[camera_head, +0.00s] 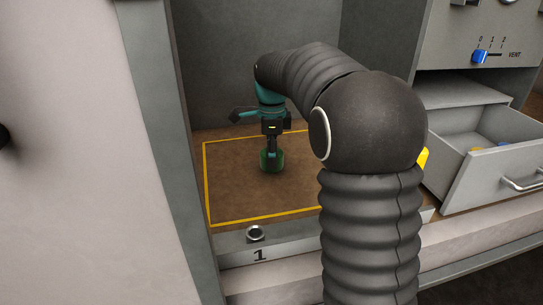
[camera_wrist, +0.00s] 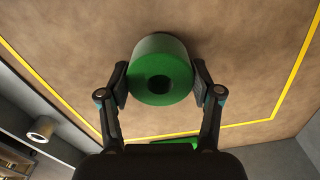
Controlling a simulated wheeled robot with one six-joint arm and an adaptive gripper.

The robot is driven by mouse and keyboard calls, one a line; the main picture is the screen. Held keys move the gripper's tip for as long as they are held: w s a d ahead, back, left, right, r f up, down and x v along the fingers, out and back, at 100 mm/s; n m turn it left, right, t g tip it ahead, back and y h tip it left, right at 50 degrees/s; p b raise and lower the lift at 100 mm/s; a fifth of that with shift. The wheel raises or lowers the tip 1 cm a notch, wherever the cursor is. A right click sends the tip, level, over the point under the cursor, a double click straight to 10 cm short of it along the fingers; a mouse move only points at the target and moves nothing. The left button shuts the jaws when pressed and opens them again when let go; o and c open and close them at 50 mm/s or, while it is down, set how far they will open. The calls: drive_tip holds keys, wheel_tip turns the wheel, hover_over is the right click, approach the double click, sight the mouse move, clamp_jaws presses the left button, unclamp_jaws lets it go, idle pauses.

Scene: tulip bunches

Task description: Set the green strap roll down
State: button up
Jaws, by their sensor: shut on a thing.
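The green strap roll (camera_wrist: 163,62) is a short green cylinder with a dark centre hole. In the wrist view it sits between the two fingers of my gripper (camera_wrist: 162,82), which is shut on it. In the head view the roll (camera_head: 271,160) is at the lower end of my gripper (camera_head: 271,150), over the brown floor (camera_head: 235,195) of a bay, inside a yellow outline (camera_head: 265,218). I cannot tell whether the roll touches the floor. My arm hides the right part of the bay.
Grey walls (camera_head: 245,90) enclose the bay. An open grey drawer (camera_head: 490,165) with small coloured things stands at right. A green object (camera_wrist: 175,141) shows partly behind my gripper in the wrist view. Floor around the roll is clear.

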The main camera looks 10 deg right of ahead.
drive_tip(key=shift+f, duration=0.2)
drive_tip(key=o, duration=1.3)
drive_tip(key=shift+c, duration=0.2)
wheel_tip(320, 180, up, 12)
drive_tip(key=p, duration=0.2)
drive_tip(key=shift+r, duration=0.1)
